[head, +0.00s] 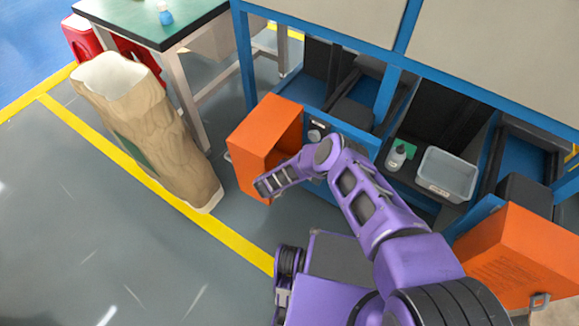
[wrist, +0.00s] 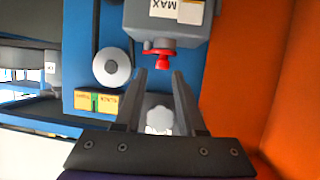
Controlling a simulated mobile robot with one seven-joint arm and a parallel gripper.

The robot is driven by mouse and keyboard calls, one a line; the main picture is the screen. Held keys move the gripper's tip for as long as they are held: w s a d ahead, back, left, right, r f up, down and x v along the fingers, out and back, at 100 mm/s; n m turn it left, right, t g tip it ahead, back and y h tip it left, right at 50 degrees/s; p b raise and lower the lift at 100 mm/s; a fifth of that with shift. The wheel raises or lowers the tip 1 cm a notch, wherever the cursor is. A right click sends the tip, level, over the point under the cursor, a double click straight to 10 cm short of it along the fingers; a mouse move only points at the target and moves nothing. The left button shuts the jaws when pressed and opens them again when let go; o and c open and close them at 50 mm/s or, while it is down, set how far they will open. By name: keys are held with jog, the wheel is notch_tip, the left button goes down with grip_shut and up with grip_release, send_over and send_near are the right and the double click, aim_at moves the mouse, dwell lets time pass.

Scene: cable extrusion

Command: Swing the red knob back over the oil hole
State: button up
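In the wrist view the red knob (wrist: 160,57) sits at the lower edge of a grey box (wrist: 166,20) with an upside-down MAX label. A small red lever piece reaches left from it. My gripper (wrist: 160,76) is open and empty, its two dark fingers apart. The tips lie just below the knob in the picture; whether they touch it I cannot tell. A pale round part (wrist: 158,118) shows between the fingers. I cannot make out the oil hole for certain. In the head view my arm reaches to the open orange door, and the fingertips and knob are hidden.
An orange panel (wrist: 285,80) stands close on the right in the wrist view. A grey disc (wrist: 112,67) and a yellow-green label (wrist: 97,101) are to the left. In the head view an orange door (head: 262,140) stands open beside the blue frame, near a tall brown sack (head: 150,130).

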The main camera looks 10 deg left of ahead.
jog(key=p+v, duration=0.2)
jog(key=v, duration=1.1)
jog(key=shift+r, duration=0.2)
